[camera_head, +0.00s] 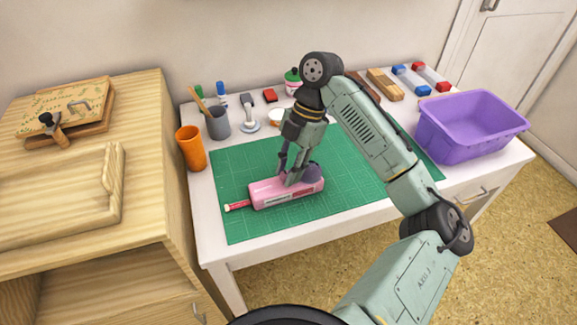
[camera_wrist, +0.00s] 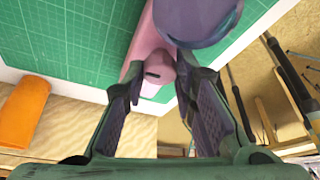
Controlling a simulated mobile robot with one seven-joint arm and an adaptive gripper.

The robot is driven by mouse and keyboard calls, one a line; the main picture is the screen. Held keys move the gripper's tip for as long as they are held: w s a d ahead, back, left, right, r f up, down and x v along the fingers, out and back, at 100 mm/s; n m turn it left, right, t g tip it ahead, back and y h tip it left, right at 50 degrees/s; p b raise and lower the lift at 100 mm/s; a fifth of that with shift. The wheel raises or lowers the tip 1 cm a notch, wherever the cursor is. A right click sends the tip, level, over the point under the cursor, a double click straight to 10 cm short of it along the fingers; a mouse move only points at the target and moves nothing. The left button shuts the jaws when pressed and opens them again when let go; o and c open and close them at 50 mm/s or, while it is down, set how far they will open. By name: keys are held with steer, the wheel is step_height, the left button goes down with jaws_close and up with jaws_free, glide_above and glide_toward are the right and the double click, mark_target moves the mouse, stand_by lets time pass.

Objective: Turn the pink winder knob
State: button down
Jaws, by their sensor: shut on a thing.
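A pink device (camera_head: 268,195) with a dark grey-purple round part lies on the green mat (camera_head: 240,225). A short strip with a red end (camera_head: 237,206) sticks out of its left side. My gripper (camera_head: 290,180) points down at the top of the device. In the wrist view the pink winder knob (camera_wrist: 160,66), with a dark slot, sits between the fingertips of my gripper (camera_wrist: 160,78), which is shut on it. The round purple part (camera_wrist: 200,18) is just beyond it. In the head view the fingers hide the knob.
An orange cup (camera_head: 190,148) and a grey cup (camera_head: 217,124) stand left of and behind the mat. A purple bin (camera_head: 470,135) stands at the right. Small tools and blocks line the back edge. A wooden cabinet (camera_head: 140,190) stands at the left.

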stand_by(0.3)
steer(key=c, duration=1.3)
jaws_free()
steer(key=v, duration=1.2)
steer(key=shift+a, duration=0.1)
